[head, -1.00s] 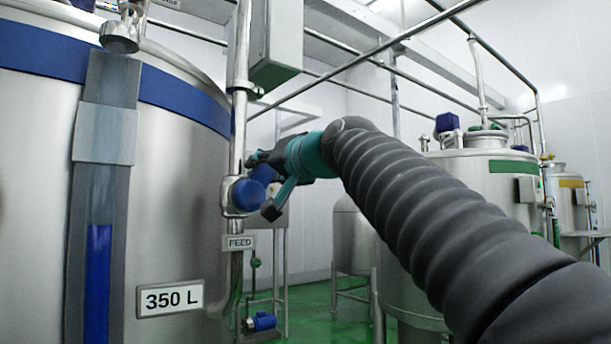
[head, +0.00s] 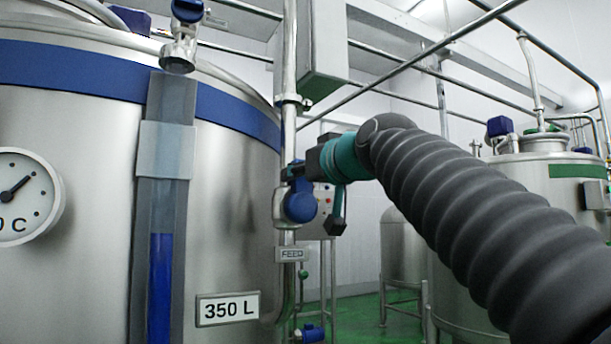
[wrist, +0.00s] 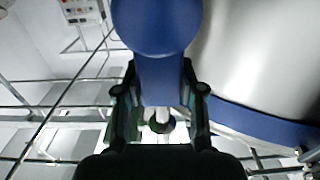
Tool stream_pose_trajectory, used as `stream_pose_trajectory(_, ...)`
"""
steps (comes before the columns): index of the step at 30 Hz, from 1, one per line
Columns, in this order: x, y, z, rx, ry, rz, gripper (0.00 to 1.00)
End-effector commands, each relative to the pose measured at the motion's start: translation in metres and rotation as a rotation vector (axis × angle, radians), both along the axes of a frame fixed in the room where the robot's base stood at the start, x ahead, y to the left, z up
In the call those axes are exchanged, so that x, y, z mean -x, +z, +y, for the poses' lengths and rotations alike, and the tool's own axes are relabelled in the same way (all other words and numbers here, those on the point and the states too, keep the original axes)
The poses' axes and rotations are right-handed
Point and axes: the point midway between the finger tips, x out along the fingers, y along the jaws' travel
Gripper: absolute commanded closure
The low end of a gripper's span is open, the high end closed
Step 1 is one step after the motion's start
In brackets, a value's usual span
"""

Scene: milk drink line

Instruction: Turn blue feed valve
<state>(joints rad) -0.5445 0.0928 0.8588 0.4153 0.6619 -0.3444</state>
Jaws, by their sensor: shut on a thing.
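The blue feed valve (head: 299,205) sits on the vertical steel pipe beside the large tank, just above the FEED label (head: 291,254). My gripper (head: 291,172) reaches in from the right at the valve's top. In the wrist view the valve's round blue hub (wrist: 157,22) and its blue lever (wrist: 160,78) fill the upper middle. My gripper's two fingers (wrist: 160,92) are on either side of the lever, shut on it. The fingertips' exact contact is partly hidden in the head view.
The tank (head: 90,150) with its blue band, sight gauge (head: 162,210), dial (head: 22,196) and 350 L plate (head: 227,309) stands close on the left. A grey box (head: 322,50) hangs above the valve. A green-banded tank (head: 530,190) stands at the right.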

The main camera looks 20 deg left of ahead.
Motion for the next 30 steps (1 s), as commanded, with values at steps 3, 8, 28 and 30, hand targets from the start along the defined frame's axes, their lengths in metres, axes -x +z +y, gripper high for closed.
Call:
stream_pose_trajectory(3, 0.000, 0.000, 0.001, 0.006, 0.001, -0.005, 1.00)
stream_pose_trajectory(8, 0.000, 0.000, 0.001, 0.007, 0.001, -0.006, 1.00)
stream_pose_trajectory(28, 0.007, 0.001, -0.008, 0.003, -0.003, -0.006, 0.35)
stream_pose_trajectory(30, 0.012, 0.001, -0.014, 0.003, -0.004, -0.005, 0.35)
